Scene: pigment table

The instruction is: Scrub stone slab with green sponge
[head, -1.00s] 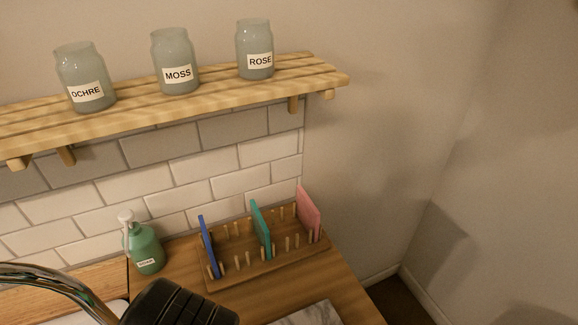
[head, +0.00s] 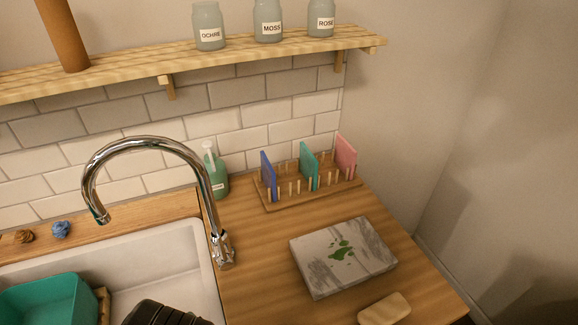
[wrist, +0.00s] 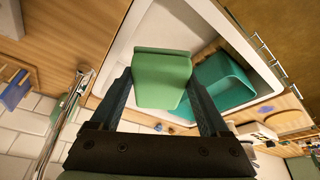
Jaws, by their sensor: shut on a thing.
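The stone slab (head: 308,262) is a grey-white veined block lying flat on the wooden counter, right of the sink in the head view. A dark green stain (head: 342,249) marks its top. The green sponge (wrist: 162,80) is a light green block in the wrist view. My gripper (wrist: 160,92) is shut on it, one finger on each side, and holds it over the sink area. In the head view only a dark part of my arm shows at the bottom edge; the sponge is out of that frame.
The white sink (head: 172,262) holds a teal tub (head: 50,302). A chrome faucet (head: 222,235) stands between sink and slab. A green soap bottle (head: 219,180) and a peg rack (head: 325,193) with coloured boards are behind. A beige block (head: 385,309) lies in front of the slab.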

